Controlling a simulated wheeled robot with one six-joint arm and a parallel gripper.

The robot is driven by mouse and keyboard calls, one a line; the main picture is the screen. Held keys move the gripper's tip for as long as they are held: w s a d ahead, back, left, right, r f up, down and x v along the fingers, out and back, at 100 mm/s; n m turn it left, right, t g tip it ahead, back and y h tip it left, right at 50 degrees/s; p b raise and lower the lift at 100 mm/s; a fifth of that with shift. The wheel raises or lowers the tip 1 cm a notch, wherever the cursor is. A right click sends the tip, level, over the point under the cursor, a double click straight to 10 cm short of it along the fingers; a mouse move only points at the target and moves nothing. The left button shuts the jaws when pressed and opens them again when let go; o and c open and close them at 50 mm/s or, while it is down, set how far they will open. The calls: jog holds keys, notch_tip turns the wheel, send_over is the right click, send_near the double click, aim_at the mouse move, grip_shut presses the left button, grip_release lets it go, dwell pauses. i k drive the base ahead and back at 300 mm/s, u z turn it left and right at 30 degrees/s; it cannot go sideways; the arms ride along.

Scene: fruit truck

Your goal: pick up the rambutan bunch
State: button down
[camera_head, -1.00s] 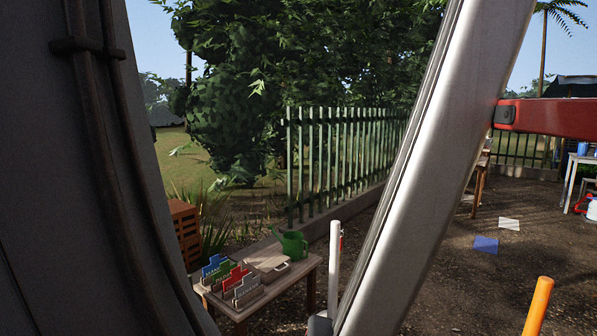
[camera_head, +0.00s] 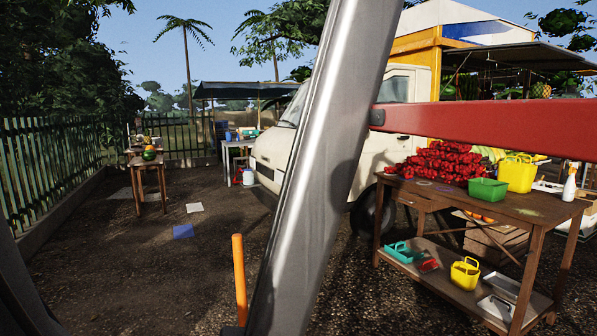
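A heap of red fruit (camera_head: 447,162) lies on the left part of a wooden table (camera_head: 535,203) at the right. It may hold the rambutan bunch, but no single bunch can be told apart at this distance. The red bar across the view covers the space just above the heap. My gripper is not in view.
A green basket (camera_head: 487,191), a yellow basket (camera_head: 516,173) and a spray bottle (camera_head: 570,183) stand on the table. A yellow basket (camera_head: 465,272) is on its lower shelf. A cream truck (camera_head: 402,151) stands behind. Open ground (camera_head: 130,265) lies at the left, along a fence (camera_head: 55,160).

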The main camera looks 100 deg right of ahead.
aim_at(407, 174)
jog(key=z, duration=4.75)
jog(key=i, duration=3.3)
jog(key=u, duration=1.5)
